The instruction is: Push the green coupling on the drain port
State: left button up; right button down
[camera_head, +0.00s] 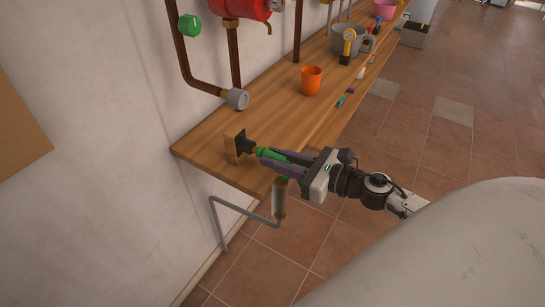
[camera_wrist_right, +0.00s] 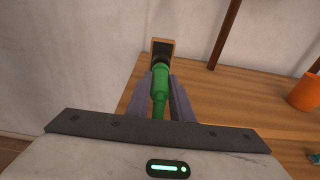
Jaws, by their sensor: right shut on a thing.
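My right gripper (camera_head: 272,160) is shut on the green coupling (camera_head: 262,152) above the near end of the wooden bench. In the right wrist view the green coupling (camera_wrist_right: 160,92) lies lengthwise between the two purple-grey fingers. Its far end meets the dark drain port (camera_head: 243,144), which is fixed to a small wooden block (camera_head: 232,148). In the wrist view the port (camera_wrist_right: 161,56) is in line with the coupling. The coupling and port look touching, but how deep the coupling sits cannot be told. My left gripper is not in view.
The wooden bench (camera_head: 265,115) runs along the wall, with an orange cup (camera_head: 311,80), a grey pot (camera_head: 347,40) and small tools. Pipes with a grey fitting (camera_head: 236,99) and a green knob (camera_head: 190,25) are on the wall. A bent grey pipe (camera_head: 212,215) hangs below the bench.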

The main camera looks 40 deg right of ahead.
jog(key=shift+f+b+v, duration=0.15)
jog(key=shift+b+v, duration=0.1)
jog(key=shift+v, duration=0.6)
jog(key=shift+f+b+v, duration=0.1)
jog(key=shift+b+v, duration=0.1)
jog(key=shift+v, duration=0.65)
jog(key=shift+r, duration=0.1)
notch_tip(320, 180, up, 6)
jog(key=p, duration=0.6)
notch_tip(320, 180, up, 7)
send_over(289, 162)
jog(key=s, duration=0.2)
jog(key=shift+d+r+b, duration=0.15)
jog(key=shift+d+b, duration=0.15)
jog(key=shift+d, duration=0.1)
jog(key=shift+r+x, duration=0.2)
jog(key=shift+x, duration=1)
jog(key=shift+r+x, duration=0.15)
jog(key=shift+x, duration=1.05)
jog(key=shift+w, duration=0.1)
